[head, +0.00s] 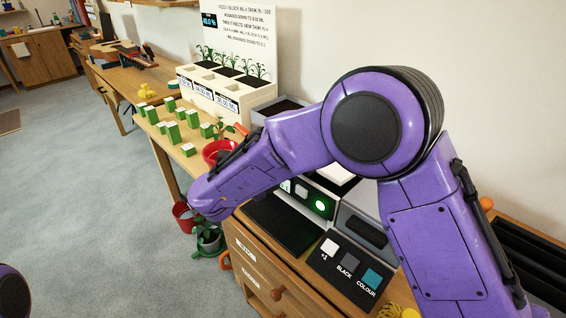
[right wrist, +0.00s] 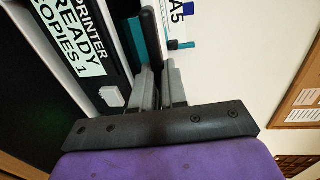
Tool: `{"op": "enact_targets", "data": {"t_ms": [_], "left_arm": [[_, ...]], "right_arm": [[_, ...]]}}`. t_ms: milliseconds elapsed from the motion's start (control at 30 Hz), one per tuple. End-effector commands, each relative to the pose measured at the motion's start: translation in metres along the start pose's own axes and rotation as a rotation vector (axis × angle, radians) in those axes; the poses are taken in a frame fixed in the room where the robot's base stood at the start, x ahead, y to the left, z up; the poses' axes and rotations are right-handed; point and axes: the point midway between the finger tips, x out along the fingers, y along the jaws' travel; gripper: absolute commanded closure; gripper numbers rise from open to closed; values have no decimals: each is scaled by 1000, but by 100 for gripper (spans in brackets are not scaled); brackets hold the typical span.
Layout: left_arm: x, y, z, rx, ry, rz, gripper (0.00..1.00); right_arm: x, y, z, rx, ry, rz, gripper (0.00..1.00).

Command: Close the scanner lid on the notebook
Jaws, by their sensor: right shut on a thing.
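The scanner is part of a copier on a wooden cabinet, whose dark button panel (head: 345,268) shows in the head view. My right arm covers much of the machine there, and its gripper is hidden. In the right wrist view my right gripper (right wrist: 160,82) is shut on a thin, dark, upright edge (right wrist: 149,35), which looks like the scanner lid. A teal strip (right wrist: 136,42) beside it may be the notebook; I cannot tell for sure. The lid's full angle is hidden. My left gripper is out of view.
The copier display (right wrist: 75,35) reads ready, copies 1. A wooden bench with green boxes (head: 172,132), a planter (head: 210,88) and a red pot (head: 218,151) stands beyond my forearm. A wall runs behind the machine. The carpet at left is open.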

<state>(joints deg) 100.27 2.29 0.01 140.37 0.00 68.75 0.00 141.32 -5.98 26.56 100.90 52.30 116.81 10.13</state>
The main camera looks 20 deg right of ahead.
Motion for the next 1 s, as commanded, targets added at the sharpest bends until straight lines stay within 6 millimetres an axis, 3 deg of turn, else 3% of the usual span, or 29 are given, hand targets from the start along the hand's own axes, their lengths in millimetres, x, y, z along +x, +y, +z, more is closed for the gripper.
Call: {"op": "enact_targets", "data": {"t_ms": [133,200,233,567,1000], "left_arm": [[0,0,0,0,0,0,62],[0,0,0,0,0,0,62],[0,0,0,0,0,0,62],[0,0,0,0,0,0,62],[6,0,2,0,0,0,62]], "right_arm": [[1,-1,0,1,2,-1,100],[1,-1,0,1,2,-1,68],[1,-1,0,1,2,-1,62],[-4,0,0,1,-1,0,62],[-94,0,1,1,-1,-2,62]]}}
